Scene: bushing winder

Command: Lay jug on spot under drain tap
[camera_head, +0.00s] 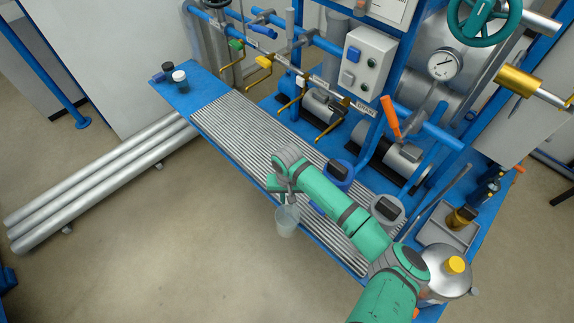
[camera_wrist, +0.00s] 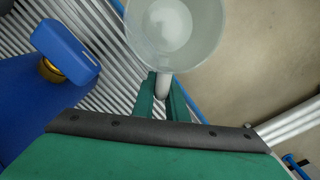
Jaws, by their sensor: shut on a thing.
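The jug (camera_head: 287,222) is a translucent, pale cup-like vessel. It hangs from my gripper (camera_head: 285,192) beside the front edge of the bench, over the floor in the head view. In the wrist view the jug (camera_wrist: 178,28) shows from above, open and apparently empty. My gripper (camera_wrist: 163,92) is shut on its handle (camera_wrist: 162,86). Taps with brass outlets and yellow (camera_head: 264,62) or green (camera_head: 237,45) handles sit on the pipe behind the bench. A small tag (camera_head: 362,108) hangs near the rightmost outlet (camera_head: 330,128); its lettering is hard to read. No marked spot is distinct below.
The ribbed grating (camera_head: 240,122) is clear on its left and middle. A blue container (camera_head: 338,176) stands behind my arm and looms at left in the wrist view (camera_wrist: 30,105).

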